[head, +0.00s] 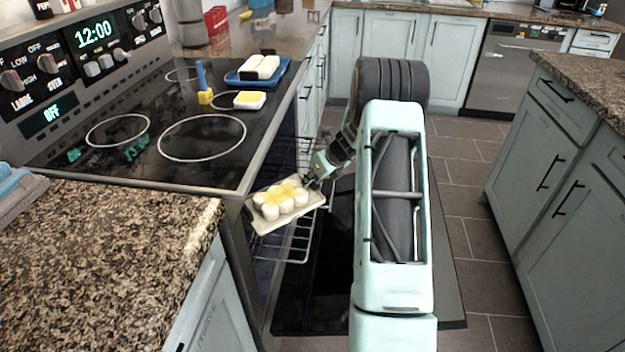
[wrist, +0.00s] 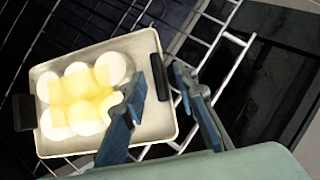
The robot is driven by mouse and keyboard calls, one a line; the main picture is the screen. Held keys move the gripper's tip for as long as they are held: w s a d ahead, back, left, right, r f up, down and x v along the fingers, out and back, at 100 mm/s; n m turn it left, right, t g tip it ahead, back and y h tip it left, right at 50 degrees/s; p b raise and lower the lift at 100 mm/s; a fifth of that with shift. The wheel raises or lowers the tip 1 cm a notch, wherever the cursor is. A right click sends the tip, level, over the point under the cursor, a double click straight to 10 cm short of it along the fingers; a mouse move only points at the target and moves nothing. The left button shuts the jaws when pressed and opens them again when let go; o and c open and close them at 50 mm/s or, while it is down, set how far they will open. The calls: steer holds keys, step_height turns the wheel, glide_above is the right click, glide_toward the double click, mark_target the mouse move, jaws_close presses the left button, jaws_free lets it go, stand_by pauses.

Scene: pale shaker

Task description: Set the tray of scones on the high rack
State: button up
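The tray of scones (head: 262,228) is a pale tray bearing several round white scones with yellow tops (head: 281,200). It is in front of the open oven and looks tilted in the head view. In the wrist view the tray (wrist: 160,125) has dark handles at two opposite ends. My gripper (head: 314,175) is at the tray's right end. Wire oven racks (head: 295,258) show below and behind the tray; the oven's inside is mostly hidden.
The oven door (head: 325,312) is folded down under my arm. The cooktop (head: 150,160) above holds a blue tray (head: 236,80), a small yellow-topped dish (head: 249,100) and a blue-handled brush (head: 203,85). A granite counter (head: 100,255) is at the left. An island (head: 560,150) stands at the right.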

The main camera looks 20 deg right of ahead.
steer(key=p+v, duration=0.2)
steer(key=v, duration=1)
steer(key=shift+r, duration=0.15)
